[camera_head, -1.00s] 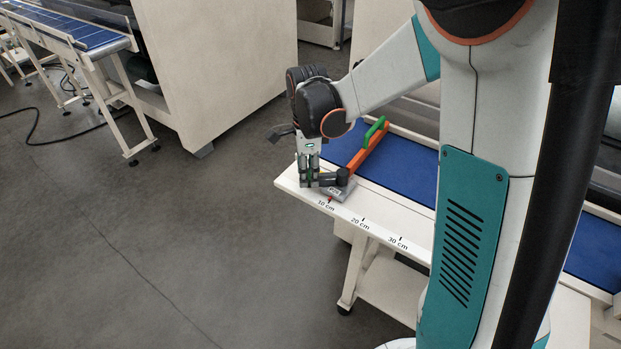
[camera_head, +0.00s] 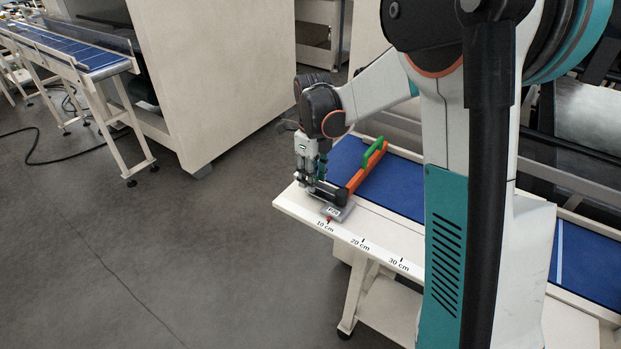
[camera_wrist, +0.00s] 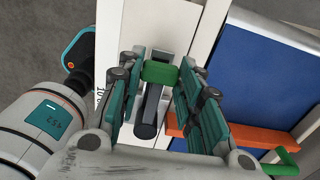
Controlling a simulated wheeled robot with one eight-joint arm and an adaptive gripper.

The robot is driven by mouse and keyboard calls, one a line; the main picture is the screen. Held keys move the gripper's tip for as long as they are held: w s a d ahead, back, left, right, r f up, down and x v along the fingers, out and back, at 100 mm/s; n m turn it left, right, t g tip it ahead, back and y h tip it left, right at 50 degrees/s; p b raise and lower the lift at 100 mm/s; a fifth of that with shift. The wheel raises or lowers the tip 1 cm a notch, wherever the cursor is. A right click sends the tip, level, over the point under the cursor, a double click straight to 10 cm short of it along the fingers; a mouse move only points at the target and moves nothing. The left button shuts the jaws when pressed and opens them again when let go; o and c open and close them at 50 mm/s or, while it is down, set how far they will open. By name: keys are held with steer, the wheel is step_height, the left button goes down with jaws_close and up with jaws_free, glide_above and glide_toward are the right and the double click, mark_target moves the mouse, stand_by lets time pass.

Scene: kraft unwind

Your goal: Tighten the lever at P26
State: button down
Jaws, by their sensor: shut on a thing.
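The P26 clamp block (camera_head: 336,211), grey with a small label, sits on the pale rail near its left end. Its dark lever (camera_head: 328,192) lies low over the block, with its left end at my gripper (camera_head: 308,182). In the wrist view, the two teal-padded fingers of my gripper (camera_wrist: 164,88) stand on either side of a green piece (camera_wrist: 160,72) and a dark bar (camera_wrist: 148,115) of the lever. My gripper is shut on the lever. The exact finger contact is partly hidden.
An orange bar (camera_head: 366,168) with a green handle (camera_head: 373,152) runs back from the clamp across the blue bed (camera_head: 400,191). The white rail (camera_head: 375,244) carries centimetre marks, with a red pointer near 10 cm. Open floor lies left of the rail.

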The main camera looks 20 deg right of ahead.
steer(key=shift+d, duration=0.1)
stand_by(0.4)
steer(key=c, duration=1.1)
jaws_free()
steer(key=shift+w, duration=0.1)
steer(key=shift+r, duration=0.1)
step_height(320, 180, up, 12)
steer(key=shift+f, duration=0.1)
steer(key=s+a+f+n+t+b, duration=0.1)
steer(key=s+f+n+t+b, duration=0.1)
steer(key=s+n, duration=0.6)
steer(key=s+a+f+n+t+b, duration=0.1)
steer(key=s+f+n+t+b, duration=0.1)
steer(key=s+n, duration=0.6)
steer(key=s+a+f+n+t+b, duration=0.1)
steer(key=s+f+n+t+b, duration=0.2)
steer(key=s+n, duration=0.6)
steer(key=shift+a+n, duration=0.2)
steer(key=shift+n, duration=1.6)
